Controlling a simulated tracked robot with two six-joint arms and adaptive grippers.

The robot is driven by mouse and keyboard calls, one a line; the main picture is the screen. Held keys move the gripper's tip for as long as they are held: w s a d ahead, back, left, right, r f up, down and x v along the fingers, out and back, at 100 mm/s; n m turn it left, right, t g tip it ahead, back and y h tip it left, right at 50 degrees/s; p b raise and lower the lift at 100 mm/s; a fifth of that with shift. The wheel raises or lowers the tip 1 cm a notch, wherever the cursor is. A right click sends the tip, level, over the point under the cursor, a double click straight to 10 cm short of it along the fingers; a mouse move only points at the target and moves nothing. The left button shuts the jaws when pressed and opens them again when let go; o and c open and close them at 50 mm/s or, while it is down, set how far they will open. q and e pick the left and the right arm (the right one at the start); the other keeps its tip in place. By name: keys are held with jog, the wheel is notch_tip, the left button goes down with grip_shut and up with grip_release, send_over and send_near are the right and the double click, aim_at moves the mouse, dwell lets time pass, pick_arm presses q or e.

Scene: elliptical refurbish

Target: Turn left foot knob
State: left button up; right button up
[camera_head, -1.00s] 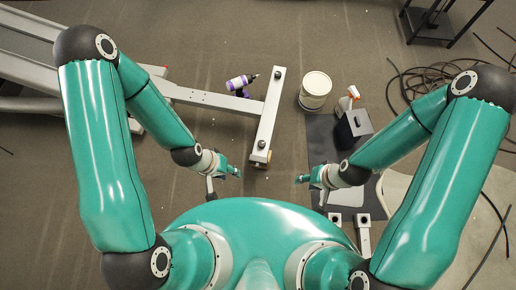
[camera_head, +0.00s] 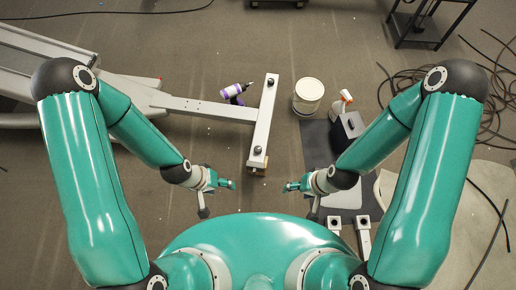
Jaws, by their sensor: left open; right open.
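The elliptical's grey frame (camera_head: 190,107) comes in from the left and ends in a pale crossbar foot (camera_head: 264,120). A dark knob (camera_head: 271,83) sits at the crossbar's far end and another dark knob (camera_head: 258,150) near its close end. My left gripper (camera_head: 231,184) is open and empty, left of and nearer to me than the crossbar's close end. My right gripper (camera_head: 287,187) is open and empty, to the right of that end. Neither gripper appears to touch a knob. The fingers are small in the picture.
A purple and white drill (camera_head: 235,91) lies beside the crossbar. A white bucket (camera_head: 308,95), a spray bottle (camera_head: 342,104) and a dark box (camera_head: 347,126) stand to the right. Coiled black cable (camera_head: 400,80) and a cart (camera_head: 430,25) lie beyond.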

pick_arm(q)
jog(key=w+d+f+m+b, duration=0.3)
jog(key=w+f+m+b, duration=0.2)
jog(key=w+f+b, duration=0.4)
jog(key=m+y+b, duration=0.4)
jog(key=m+b, duration=0.9)
jog(key=b, duration=0.6)
send_over(258, 149)
notch_tip(258, 149, down, 7)
jog(key=shift+g, duration=0.3)
notch_tip(258, 149, down, 16)
jog(key=b, duration=0.5)
jog(key=shift+w+f, duration=0.1)
jog(key=shift+f, duration=0.1)
jog(key=c, duration=1.1)
jog(key=shift+c, duration=0.2)
jog(key=shift+n, duration=0.6)
